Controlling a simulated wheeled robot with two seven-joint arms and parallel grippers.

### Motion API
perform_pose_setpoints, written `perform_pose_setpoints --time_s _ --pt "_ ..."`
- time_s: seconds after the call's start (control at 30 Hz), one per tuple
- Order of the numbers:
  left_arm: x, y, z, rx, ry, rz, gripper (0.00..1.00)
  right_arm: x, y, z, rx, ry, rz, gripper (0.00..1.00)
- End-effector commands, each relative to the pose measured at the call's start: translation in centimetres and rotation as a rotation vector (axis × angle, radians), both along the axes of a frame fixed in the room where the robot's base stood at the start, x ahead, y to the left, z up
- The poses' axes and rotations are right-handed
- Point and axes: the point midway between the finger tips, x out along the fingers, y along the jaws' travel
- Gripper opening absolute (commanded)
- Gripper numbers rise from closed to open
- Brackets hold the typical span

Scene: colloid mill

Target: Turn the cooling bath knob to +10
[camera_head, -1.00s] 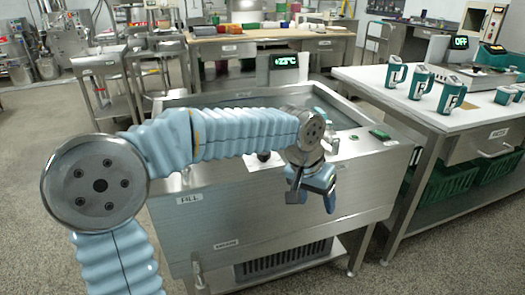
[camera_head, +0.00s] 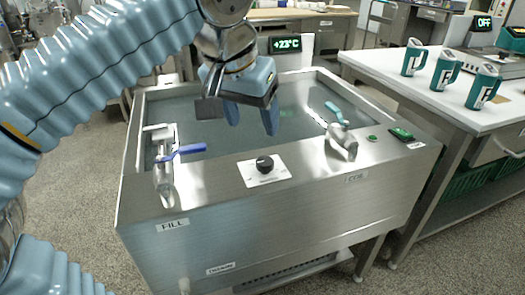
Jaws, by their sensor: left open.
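The cooling bath (camera_head: 205,200) is a steel tank filled with liquid. Its black knob (camera_head: 265,164) sits on a white dial plate (camera_head: 282,174) in the middle of the front ledge; the scale marks are too small to read. The bath's display (camera_head: 287,44) reads +23°C in green. My left gripper (camera_head: 252,118) is above the bath, behind and above the knob, with its blue fingers pointing down. It is open, empty and apart from the knob. My right gripper is not in view.
A tap with a blue lever (camera_head: 183,152) stands left of the knob, above the FILL label. A tap with a teal lever (camera_head: 335,112) stands to the right, near a green switch (camera_head: 401,134). A white table (camera_head: 400,87) with teal mugs (camera_head: 448,70) is at right.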

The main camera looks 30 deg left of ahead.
Motion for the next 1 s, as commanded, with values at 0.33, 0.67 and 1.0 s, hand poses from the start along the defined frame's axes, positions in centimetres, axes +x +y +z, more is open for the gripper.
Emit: perform_pose_setpoints --time_s 0.33,0.67,1.0 --pt "2.9 0.2 -7.5 0.001 0.005 -0.001 0.65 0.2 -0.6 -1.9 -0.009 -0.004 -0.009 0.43" --pt "4.7 0.3 -11.4 0.000 0.002 -0.001 0.65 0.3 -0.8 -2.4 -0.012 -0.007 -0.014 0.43" --pt "4.8 0.4 -11.6 0.000 0.001 0.000 0.61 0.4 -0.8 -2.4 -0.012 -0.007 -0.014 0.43"
